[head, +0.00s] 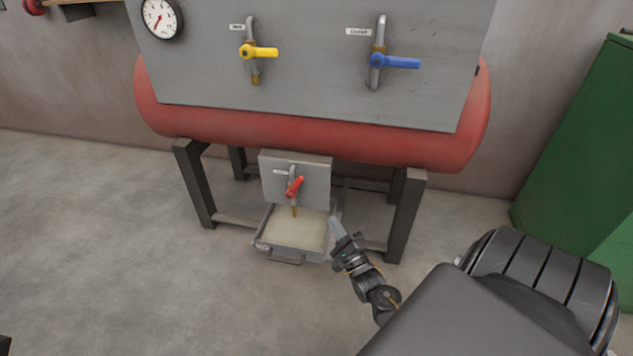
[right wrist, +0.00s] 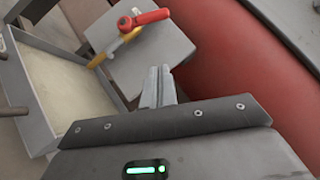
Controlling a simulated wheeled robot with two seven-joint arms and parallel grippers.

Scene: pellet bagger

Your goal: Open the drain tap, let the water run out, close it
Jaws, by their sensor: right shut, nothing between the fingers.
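The drain tap's red handle (head: 295,187) is on a small grey panel (head: 268,178) below the red tank. The handle stands at a slant, and its brass spout (head: 294,211) points down over a grey tray (head: 287,253) with a pale bottom or contents. I cannot make out a stream or a water level. My right gripper (head: 335,226) is shut and empty, right of the tray, below and right of the handle. In the right wrist view, its closed fingers (right wrist: 158,86) are apart from the red handle (right wrist: 150,17). My left gripper is not in view.
The red tank (head: 300,132) stands on dark legs (head: 405,215) either side of the tray. Above are a yellow-handled tap (head: 262,53), a blue-handled tap (head: 398,62) and a gauge (head: 160,17). A green cabinet (head: 580,140) stands at the right. The floor at left is clear.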

